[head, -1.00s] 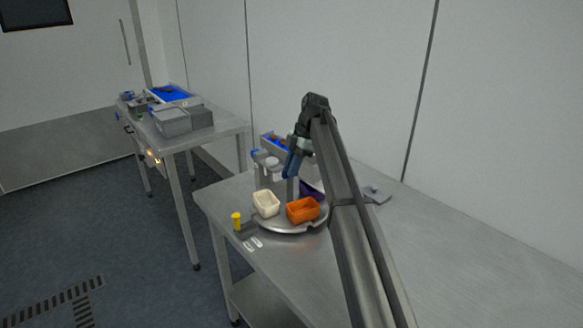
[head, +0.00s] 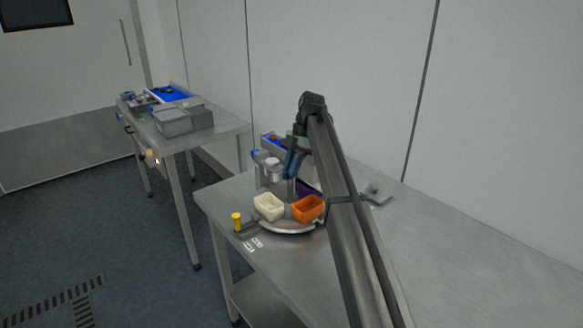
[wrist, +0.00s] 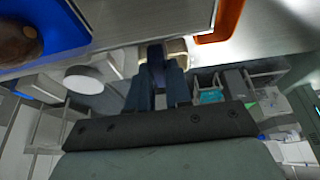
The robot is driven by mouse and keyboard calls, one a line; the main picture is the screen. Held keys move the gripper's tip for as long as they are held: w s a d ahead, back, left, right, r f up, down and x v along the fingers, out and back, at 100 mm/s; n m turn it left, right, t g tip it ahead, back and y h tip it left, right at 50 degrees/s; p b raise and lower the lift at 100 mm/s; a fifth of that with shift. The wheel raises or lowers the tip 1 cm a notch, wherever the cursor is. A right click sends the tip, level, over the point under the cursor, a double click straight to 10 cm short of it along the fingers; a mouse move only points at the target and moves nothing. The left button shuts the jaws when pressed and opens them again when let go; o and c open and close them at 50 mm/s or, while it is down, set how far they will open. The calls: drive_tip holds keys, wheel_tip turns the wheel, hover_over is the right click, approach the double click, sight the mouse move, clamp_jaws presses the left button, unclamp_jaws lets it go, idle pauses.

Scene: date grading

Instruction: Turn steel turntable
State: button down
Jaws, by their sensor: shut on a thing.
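The steel turntable (head: 290,229) is a round plate on the near table, partly hidden by my arm. It carries a cream bin (head: 269,207), an orange bin (head: 308,208) and a purple bin (head: 309,187) mostly hidden behind the arm. A grey upright post (head: 291,190) stands among the bins. My gripper (head: 292,172) points down over the post, with its dark blue fingers shut on the post's top. In the wrist view the fingers (wrist: 157,88) are close together, and their contact with the post is hard to make out. The orange bin's edge (wrist: 222,22) shows at the top.
A yellow-topped peg (head: 237,221) stands at the table's left front edge. Behind the turntable are a white-topped device (head: 271,163) and a blue-lined tray (head: 272,142). A second table (head: 224,127) stands back left.

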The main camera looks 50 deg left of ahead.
drive_tip(key=c, duration=1)
unclamp_jaws()
drive_tip(key=shift+c, duration=0.2)
